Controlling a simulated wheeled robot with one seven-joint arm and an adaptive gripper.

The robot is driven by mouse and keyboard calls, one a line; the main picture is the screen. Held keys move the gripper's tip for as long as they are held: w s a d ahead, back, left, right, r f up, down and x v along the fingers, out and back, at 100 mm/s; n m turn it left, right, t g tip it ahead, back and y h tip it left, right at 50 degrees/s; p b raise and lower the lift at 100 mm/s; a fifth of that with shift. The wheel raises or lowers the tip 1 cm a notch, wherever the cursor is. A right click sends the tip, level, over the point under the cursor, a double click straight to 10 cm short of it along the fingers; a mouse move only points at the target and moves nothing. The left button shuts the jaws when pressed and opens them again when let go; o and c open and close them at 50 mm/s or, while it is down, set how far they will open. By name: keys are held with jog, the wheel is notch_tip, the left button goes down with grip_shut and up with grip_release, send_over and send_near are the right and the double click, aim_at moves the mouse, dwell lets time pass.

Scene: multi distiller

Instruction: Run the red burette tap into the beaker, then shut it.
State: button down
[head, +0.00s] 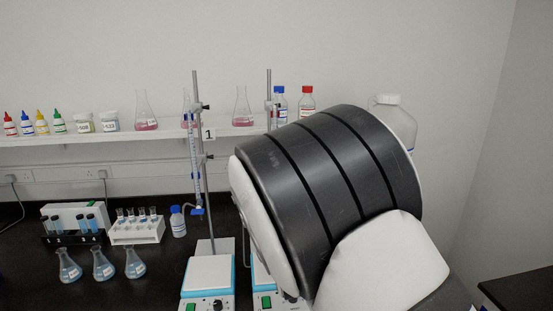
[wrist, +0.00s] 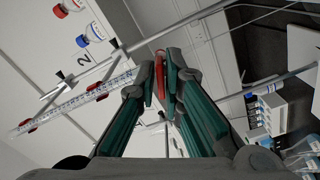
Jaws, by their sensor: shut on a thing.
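In the wrist view my gripper (wrist: 160,78) is shut on the red burette tap (wrist: 161,60), a thin red piece between the two fingertips. The graduated burette tube (wrist: 75,102) runs from there toward the lower left, with red clamp pieces (wrist: 97,86) on it. A label "2" shows beside its stand. In the head view my arm covers my gripper, the red tap and most of that stand; only the upper rod (head: 269,90) shows. I cannot make out the beaker in either view.
In the head view a second burette with a blue tap (head: 196,211) stands left of my arm, over a stirrer (head: 208,272). Flasks (head: 103,265) and tube racks (head: 137,230) stand on the bench further left. A shelf (head: 110,136) with bottles runs along the wall.

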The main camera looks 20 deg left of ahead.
jog(key=shift+f+n, duration=0.35)
jog(key=shift+n, duration=0.15)
jog(key=shift+s+d+p, duration=0.1)
jog(key=shift+p, duration=0.2)
jog(key=shift+n+p, duration=0.9)
jog(key=shift+n, duration=0.7)
jog(key=c, duration=1.8)
grip_release()
jog(key=shift+o, duration=0.8)
jog(key=shift+r, duration=0.15)
